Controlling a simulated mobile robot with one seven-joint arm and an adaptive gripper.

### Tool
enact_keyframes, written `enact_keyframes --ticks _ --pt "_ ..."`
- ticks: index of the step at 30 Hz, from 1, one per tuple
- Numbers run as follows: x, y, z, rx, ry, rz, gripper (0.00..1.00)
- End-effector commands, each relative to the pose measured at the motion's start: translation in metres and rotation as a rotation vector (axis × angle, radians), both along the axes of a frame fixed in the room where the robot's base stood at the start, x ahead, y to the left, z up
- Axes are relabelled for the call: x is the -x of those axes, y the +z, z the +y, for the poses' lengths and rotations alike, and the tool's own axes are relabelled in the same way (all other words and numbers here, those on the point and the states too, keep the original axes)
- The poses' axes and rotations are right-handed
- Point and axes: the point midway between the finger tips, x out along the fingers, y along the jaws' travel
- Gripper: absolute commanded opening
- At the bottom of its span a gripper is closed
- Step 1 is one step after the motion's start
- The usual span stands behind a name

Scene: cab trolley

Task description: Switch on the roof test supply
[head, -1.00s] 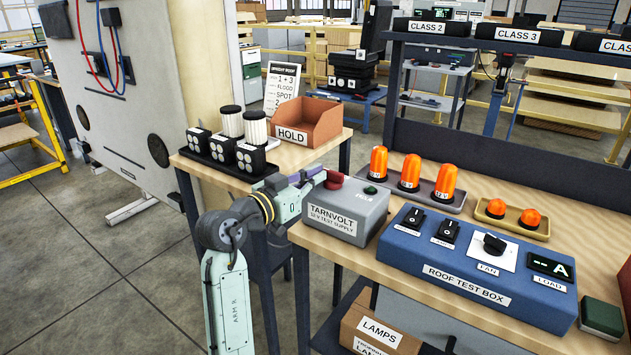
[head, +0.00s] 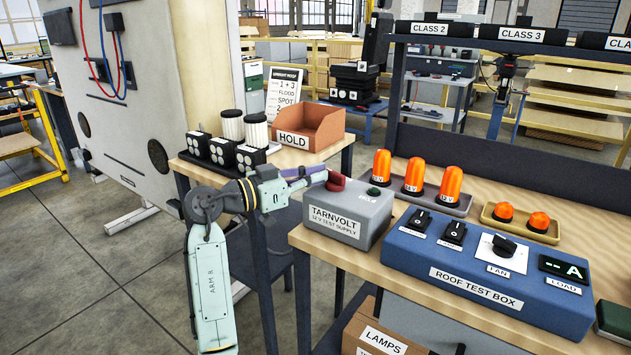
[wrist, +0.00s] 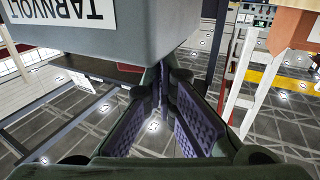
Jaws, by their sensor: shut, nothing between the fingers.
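The roof test supply is a grey box (head: 349,218) labelled TARNVOLT 12 V TEST SUPPLY, at the bench's left end in the head view. A red switch or knob (head: 337,182) sits at its top left, and a small green button or lamp (head: 374,191) is on top; I cannot tell whether it is lit. My gripper (head: 322,173) is shut and empty, its tips close to the red part; contact cannot be told. In the wrist view the shut fingers (wrist: 163,84) are beside the grey box (wrist: 180,25), and the red part is not clearly visible.
The blue roof test box (head: 470,297) stands to the right, with switches, a dial and a display (head: 564,268). Orange lamps (head: 414,175) stand in trays behind. A HOLD bin (head: 318,130) and lamp units (head: 222,152) occupy the left table. Floor is clear left of my arm.

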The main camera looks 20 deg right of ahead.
Motion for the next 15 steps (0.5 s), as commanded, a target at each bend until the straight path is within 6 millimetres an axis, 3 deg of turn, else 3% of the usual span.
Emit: enact_keyframes --ticks 15 --pt "-0.0037 -0.0006 -0.0013 0.000 -0.161 0.001 0.00"
